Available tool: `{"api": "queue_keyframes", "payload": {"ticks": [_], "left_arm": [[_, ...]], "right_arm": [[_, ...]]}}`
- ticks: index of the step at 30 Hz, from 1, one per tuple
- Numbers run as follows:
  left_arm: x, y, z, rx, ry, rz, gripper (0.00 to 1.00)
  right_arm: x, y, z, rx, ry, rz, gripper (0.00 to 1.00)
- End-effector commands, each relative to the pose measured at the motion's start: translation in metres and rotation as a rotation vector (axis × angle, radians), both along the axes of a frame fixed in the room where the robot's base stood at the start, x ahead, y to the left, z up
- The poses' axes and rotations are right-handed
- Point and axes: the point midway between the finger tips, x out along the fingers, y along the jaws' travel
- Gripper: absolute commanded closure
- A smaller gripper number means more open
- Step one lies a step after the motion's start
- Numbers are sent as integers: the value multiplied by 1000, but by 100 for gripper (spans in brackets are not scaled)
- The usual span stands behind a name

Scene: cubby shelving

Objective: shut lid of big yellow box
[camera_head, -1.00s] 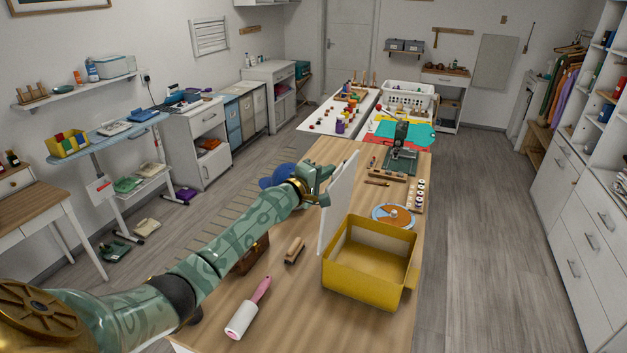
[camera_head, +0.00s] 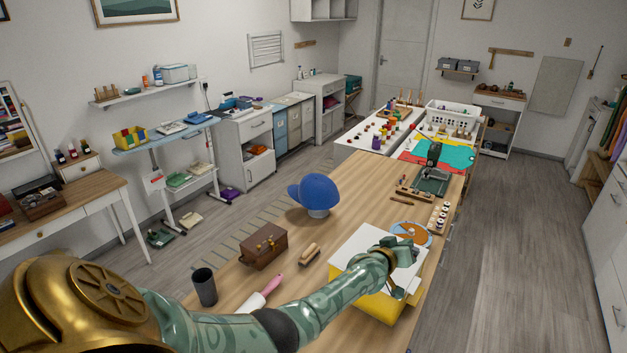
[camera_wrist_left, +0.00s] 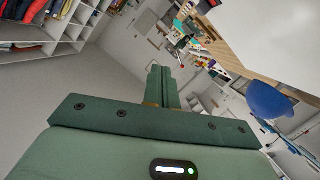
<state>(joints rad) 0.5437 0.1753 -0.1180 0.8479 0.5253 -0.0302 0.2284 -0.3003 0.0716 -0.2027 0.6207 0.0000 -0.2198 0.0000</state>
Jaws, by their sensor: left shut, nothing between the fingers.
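The big yellow box (camera_head: 382,306) stands on the wooden table near its right edge. Its white lid (camera_head: 362,243) now lies over the box's top, and the inside no longer shows. I cannot tell whether it sits fully flat, as my left arm hides part of it. My left gripper (camera_head: 408,256) is over the lid's right part, shut and empty. In the left wrist view the shut fingers (camera_wrist_left: 161,86) show, with the white lid (camera_wrist_left: 275,35) at the upper right. My right gripper is not in view.
A blue cap (camera_head: 318,192), a brown chest (camera_head: 264,246), a wooden-handled brush (camera_head: 310,254), a dark cup (camera_head: 204,287) and a lint roller (camera_head: 252,303) lie left of the box. A round blue-and-orange disc (camera_head: 411,232) lies behind it. Floor is clear at right.

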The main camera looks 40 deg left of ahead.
Motion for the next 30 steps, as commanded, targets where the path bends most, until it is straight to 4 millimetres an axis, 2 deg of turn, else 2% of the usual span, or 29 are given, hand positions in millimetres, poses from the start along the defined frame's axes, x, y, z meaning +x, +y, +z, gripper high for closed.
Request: {"api": "queue_keyframes", "payload": {"ticks": [1,9,15,21,30], "left_arm": [[1,-9,-16,35,8,0,100],[5,-37,-76,269,41,1,100],[7,-45,-109,280,41,0,100],[7,-49,-128,277,40,1,100],[7,-50,-138,277,41,0,100]], "right_arm": [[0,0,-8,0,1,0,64],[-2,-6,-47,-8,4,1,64],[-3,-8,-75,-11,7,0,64],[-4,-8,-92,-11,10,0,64],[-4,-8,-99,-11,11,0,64]]}}
